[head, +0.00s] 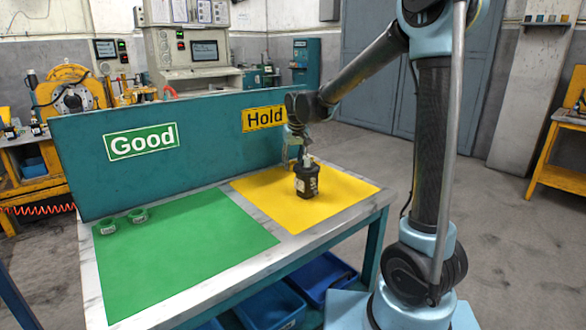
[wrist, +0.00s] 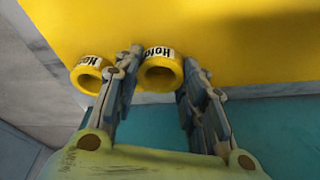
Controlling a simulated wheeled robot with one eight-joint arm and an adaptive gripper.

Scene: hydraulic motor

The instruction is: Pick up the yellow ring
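Two yellow rings with white "Hold" labels lie on the yellow mat in the wrist view. One ring (wrist: 161,73) is between the fingertips of my gripper (wrist: 163,60). The other ring (wrist: 88,75) is just left of the left finger, which partly covers it. My gripper is open, with its fingers on either side of the nearer ring; I cannot tell whether they touch it. In the head view my gripper (head: 296,150) is low over the back of the yellow mat (head: 345,190), behind a black motor (head: 307,182). The yellow rings are hidden there.
A teal panel (head: 215,140) with "Good" and "Hold" signs stands along the table's back edge, close behind my gripper. Blue bins (head: 320,275) sit under the table.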

